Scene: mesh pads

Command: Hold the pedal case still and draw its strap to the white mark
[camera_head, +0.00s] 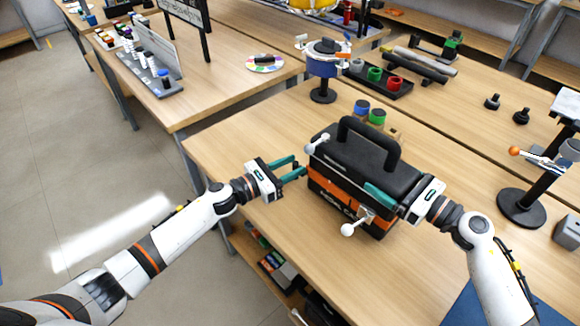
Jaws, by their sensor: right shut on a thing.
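The pedal case (375,159) is a dark box with a black handle on top, standing near the table's front edge. An orange band (338,197) with lettering, which may be the strap, runs along its front. A white ball knob (348,229) sticks out low at the front, and another white knob (317,141) shows at the upper left. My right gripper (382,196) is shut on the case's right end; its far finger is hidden. My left gripper (294,168) is open and empty, just left of the case. I cannot make out the white mark.
Blue and green capped jars (369,112) stand just behind the case. A round-based stand (323,95) and a tray of coloured cups (375,80) are further back. A black-based stand (522,207) is to the right. The table left of the case is clear.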

